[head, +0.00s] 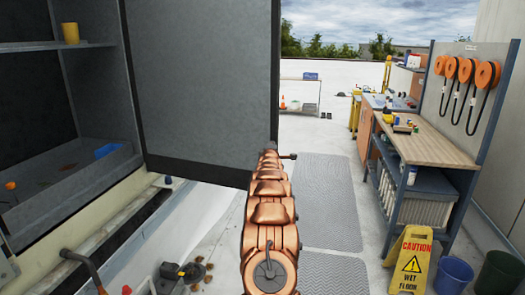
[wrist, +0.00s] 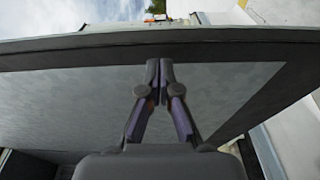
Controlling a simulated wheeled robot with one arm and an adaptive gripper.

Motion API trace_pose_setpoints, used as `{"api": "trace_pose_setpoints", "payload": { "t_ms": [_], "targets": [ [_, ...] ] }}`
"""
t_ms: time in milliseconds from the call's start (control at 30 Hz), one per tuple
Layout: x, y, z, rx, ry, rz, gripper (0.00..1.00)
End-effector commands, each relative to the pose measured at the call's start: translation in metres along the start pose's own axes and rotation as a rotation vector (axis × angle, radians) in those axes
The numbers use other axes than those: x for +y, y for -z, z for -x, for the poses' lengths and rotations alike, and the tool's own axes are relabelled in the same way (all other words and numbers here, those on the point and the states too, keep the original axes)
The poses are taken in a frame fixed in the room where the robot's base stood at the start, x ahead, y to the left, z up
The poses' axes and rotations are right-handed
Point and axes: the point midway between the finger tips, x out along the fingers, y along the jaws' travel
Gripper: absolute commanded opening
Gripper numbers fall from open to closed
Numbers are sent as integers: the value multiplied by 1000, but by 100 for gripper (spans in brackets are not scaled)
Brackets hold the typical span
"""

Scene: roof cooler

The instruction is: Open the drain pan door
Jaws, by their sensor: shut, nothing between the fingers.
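The drain pan door appears to be the large dark grey panel (head: 205,80) in the head view. It stands swung out from the cooler's open compartment (head: 85,95). In the wrist view the door's broad grey face (wrist: 80,95) with a dark border fills the middle. My gripper (wrist: 160,70) is shut and empty, with its fingertips over the dark border near the door's edge. I cannot tell whether the tips touch it. In the head view my copper-coloured arm reaches toward the door's right edge; the gripper's fingers cannot be made out there.
A yellow cup (head: 70,33) stands on a shelf and a blue tray (head: 108,150) lies inside the compartment. At the right are a workbench (head: 440,145), a yellow wet floor sign (head: 410,262) and bins (head: 453,275). Grey floor matting (head: 328,200) between arm and bench is clear.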

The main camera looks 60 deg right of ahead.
Motion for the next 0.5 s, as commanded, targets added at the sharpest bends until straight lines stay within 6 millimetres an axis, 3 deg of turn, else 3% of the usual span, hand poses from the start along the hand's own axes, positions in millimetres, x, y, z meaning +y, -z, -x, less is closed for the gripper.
{"api": "trace_pose_setpoints", "payload": {
  "t_ms": [267,500],
  "targets": [
    [0,8,21,1,3,-1,0],
    [-1,-4,40,-1,1,-1,0]
  ]
}}
